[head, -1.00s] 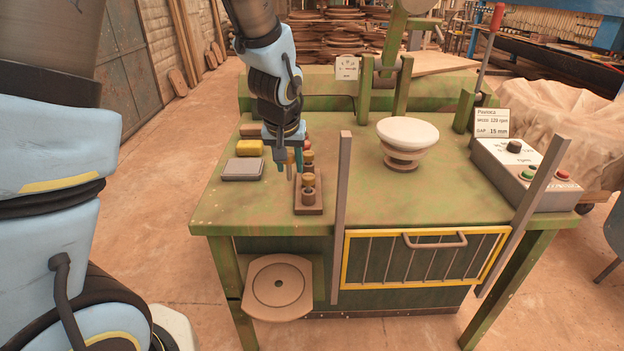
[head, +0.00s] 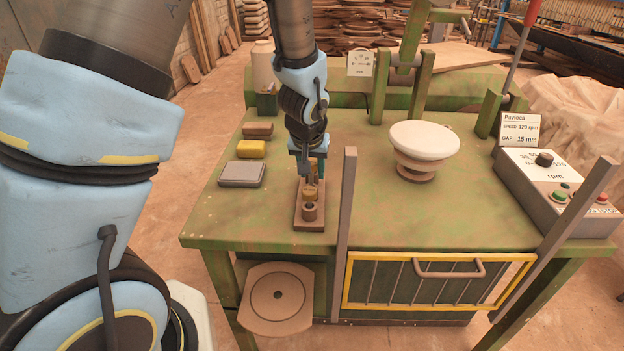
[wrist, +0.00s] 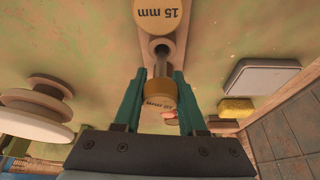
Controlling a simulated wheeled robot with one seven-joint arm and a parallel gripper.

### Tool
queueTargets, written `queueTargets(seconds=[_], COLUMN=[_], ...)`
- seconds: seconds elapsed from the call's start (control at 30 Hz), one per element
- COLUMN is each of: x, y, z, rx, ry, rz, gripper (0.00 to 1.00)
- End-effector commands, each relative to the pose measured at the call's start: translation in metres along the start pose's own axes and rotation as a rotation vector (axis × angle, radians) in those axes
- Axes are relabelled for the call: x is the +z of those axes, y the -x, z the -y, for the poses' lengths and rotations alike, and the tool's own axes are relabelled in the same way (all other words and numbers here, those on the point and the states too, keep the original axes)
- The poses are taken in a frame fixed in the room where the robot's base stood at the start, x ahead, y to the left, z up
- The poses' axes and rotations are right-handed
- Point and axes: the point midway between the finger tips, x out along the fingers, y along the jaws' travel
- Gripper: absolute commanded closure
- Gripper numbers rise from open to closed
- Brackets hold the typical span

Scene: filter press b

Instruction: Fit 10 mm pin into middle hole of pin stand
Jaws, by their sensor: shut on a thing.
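The 10 mm pin (wrist: 160,98) has a yellow cap and a grey metal shank. My gripper (wrist: 154,92) is shut on its cap, with one teal finger on each side; the gripper also shows over the stand in the head view (head: 311,172). The brown pin stand (head: 309,224) lies lengthwise on the green table. In the wrist view, the shank points at the stand's middle hole (wrist: 162,46). I cannot tell whether its tip is inside or just above. The 15 mm pin (wrist: 161,14) stands at the stand's near end. The far end is mostly hidden by my gripper.
Left of the stand are a grey block (head: 242,174), a yellow block (head: 251,149) and a brown block (head: 258,129). A white-topped round stack (head: 424,142) stands to the right. A grey upright bar (head: 344,210) rises close by on the stand's right.

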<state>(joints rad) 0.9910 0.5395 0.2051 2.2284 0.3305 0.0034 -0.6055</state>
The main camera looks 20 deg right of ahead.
Motion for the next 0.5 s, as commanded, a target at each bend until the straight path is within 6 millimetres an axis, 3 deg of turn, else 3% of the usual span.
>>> queueTargets(seconds=[0.2,0.5], x=[0.011,0.012], y=[-0.025,-0.029], z=[0.000,0.000], rx=[-0.001,0.000], ry=[-0.001,0.000], rz=[0.003,0.000], gripper=[1.00,1.00])
